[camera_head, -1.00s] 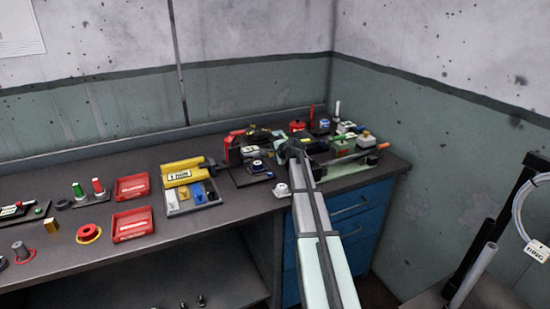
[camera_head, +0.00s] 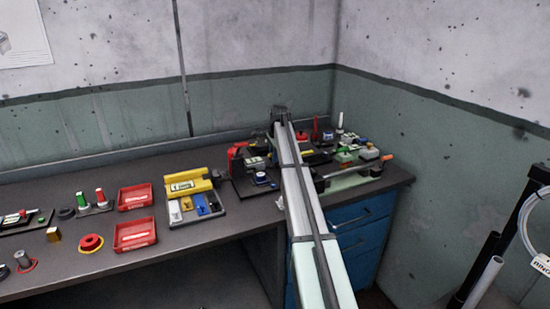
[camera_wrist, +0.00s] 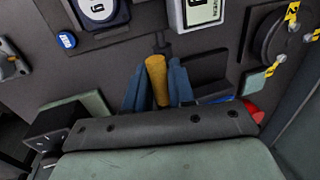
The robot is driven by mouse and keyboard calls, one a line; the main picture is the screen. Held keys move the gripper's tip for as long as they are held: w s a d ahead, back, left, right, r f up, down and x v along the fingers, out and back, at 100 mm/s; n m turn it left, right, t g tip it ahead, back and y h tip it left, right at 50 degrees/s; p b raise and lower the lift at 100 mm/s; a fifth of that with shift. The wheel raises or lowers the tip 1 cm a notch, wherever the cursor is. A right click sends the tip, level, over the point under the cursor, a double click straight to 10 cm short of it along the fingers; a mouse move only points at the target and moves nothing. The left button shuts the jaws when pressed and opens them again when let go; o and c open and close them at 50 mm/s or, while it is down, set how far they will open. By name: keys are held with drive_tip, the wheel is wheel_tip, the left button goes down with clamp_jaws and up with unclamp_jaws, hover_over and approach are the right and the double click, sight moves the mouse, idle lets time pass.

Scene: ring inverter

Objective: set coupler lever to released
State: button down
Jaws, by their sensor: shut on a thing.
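In the wrist view a yellow-orange lever handle (camera_wrist: 156,72) stands between the two blue fingers of my gripper (camera_wrist: 159,88), which is shut on it. A dark rod runs from its far end toward the dark panel (camera_wrist: 115,62). I take it as the coupler lever, but no label on it is readable. In the head view my own arm reaches over the bench's right part and hides the lever and the fingers.
A dark-blue white-faced device (camera_wrist: 98,10), a white labelled box (camera_wrist: 200,12) and a round dark part with yellow tags (camera_wrist: 275,38) surround the lever. Red trays (camera_head: 134,232) and a yellow case (camera_head: 187,183) lie left of my arm. A green-based device with an orange handle (camera_head: 386,157) lies right.

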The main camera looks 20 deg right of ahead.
drive_tip(key=shift+w+g, duration=0.25)
drive_tip(key=shift+g, duration=0.15)
drive_tip(key=c, duration=1.1)
unclamp_jaws()
wheel_tip(320, 180, up, 14)
drive_tip(key=s, duration=0.2)
drive_tip(key=shift+s+f, duration=0.2)
drive_tip(key=shift+s, duration=0.1)
